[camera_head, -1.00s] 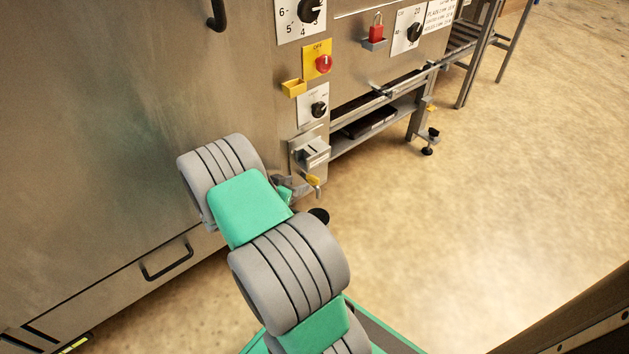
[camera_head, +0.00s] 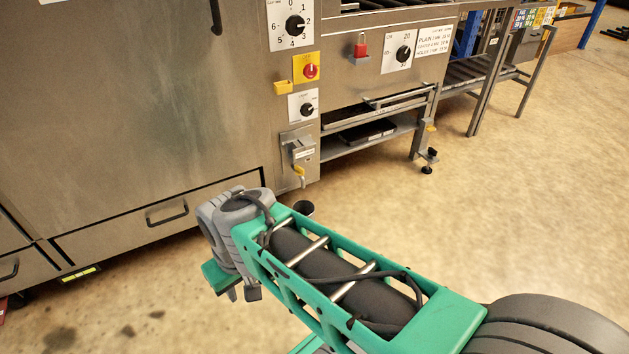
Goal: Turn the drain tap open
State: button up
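The drain tap (camera_head: 299,171) is a small fitting with a yellow handle, low on the front of the steel machine, under a grey box with a label. The yellow handle points downward, and its exact angle is too small to tell. My gripper (camera_head: 243,294) is at the far end of my green and grey arm, left of and below the tap in the picture and apart from it. It points down, with two short grey fingers showing a gap between them and nothing held. Part of it is hidden behind the wrist.
A round black cup (camera_head: 303,208) is just below the tap, close behind my arm. Above the tap are a small black knob (camera_head: 307,109), a red switch on yellow (camera_head: 310,70) and a larger dial (camera_head: 295,25). A drawer handle (camera_head: 167,213) is at left. The floor at right is clear.

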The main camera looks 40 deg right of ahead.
aim_at(299, 171)
jog(key=z, duration=0.5)
jog(key=i, duration=1.45)
